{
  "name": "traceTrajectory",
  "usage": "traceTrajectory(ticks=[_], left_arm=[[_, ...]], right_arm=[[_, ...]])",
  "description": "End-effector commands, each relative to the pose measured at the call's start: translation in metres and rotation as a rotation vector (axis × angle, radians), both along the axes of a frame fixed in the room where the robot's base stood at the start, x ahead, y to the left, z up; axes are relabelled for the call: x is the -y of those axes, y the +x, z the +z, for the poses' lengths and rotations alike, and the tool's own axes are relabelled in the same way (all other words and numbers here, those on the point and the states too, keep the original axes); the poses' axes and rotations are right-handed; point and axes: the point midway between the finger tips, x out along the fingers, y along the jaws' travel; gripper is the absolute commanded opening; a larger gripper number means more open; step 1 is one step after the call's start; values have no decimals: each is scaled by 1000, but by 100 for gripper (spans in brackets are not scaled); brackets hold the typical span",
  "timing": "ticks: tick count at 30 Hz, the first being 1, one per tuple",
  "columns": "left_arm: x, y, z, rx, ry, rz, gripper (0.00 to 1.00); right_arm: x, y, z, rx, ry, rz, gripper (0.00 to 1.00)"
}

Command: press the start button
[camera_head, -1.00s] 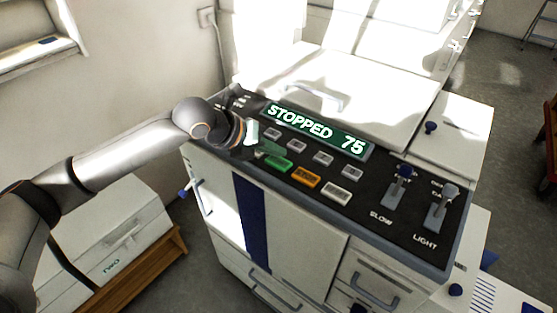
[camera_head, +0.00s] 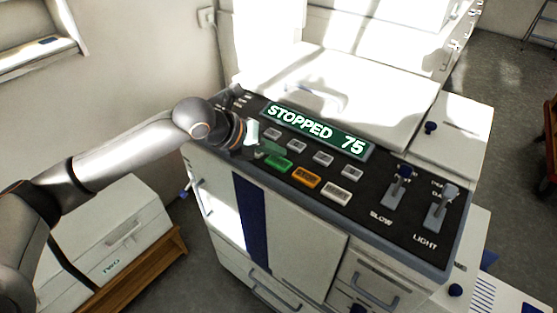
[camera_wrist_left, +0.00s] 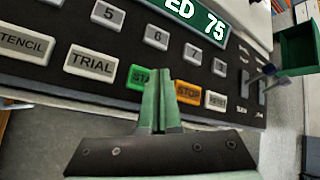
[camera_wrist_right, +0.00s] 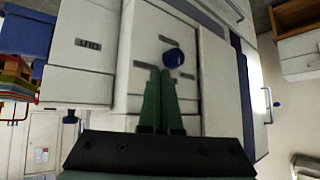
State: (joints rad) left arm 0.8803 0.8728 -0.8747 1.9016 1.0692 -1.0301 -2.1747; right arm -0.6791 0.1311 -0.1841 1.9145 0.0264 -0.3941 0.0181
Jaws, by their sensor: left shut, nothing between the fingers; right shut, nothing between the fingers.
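The green start button (camera_head: 278,164) is on the machine's dark control panel, left of the orange stop button (camera_head: 305,177). In the left wrist view the start button (camera_wrist_left: 138,78) is partly hidden behind my left fingers. My left gripper (camera_head: 263,150) is shut and empty, its tips at or just above the panel beside the start button; I cannot tell whether they touch it. It also shows in the left wrist view (camera_wrist_left: 163,85). The display (camera_head: 318,130) reads "STOPPED 75". My right gripper (camera_wrist_right: 160,72) is shut and empty, facing white cabinet fronts, and is out of the head view.
A white reset button (camera_head: 336,193) lies right of the stop button. Two levers stand on the panel's right, one at the light setting (camera_head: 440,208). A trial button (camera_wrist_left: 91,63) is left of start. A blue knob (camera_wrist_right: 173,57) sits near my right fingertips.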

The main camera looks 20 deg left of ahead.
Motion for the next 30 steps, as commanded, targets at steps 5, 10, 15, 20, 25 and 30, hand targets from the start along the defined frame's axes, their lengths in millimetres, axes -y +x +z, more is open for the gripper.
traceTrajectory(ticks=[5,10,15,20,25,30], left_arm=[[0,0,0,0,0,0,0],[0,0,-1,0,0,0,0],[0,0,-6,-2,0,0,0],[0,0,-9,0,0,0,0],[0,0,-9,0,0,0,0],[0,0,-9,0,0,0,0]], right_arm=[[0,0,0,0,0,0,0],[0,0,0,0,0,0,0],[0,0,3,0,0,0,0],[0,0,3,0,0,0,0],[0,0,3,0,0,0,0],[0,0,3,0,0,0,0]])
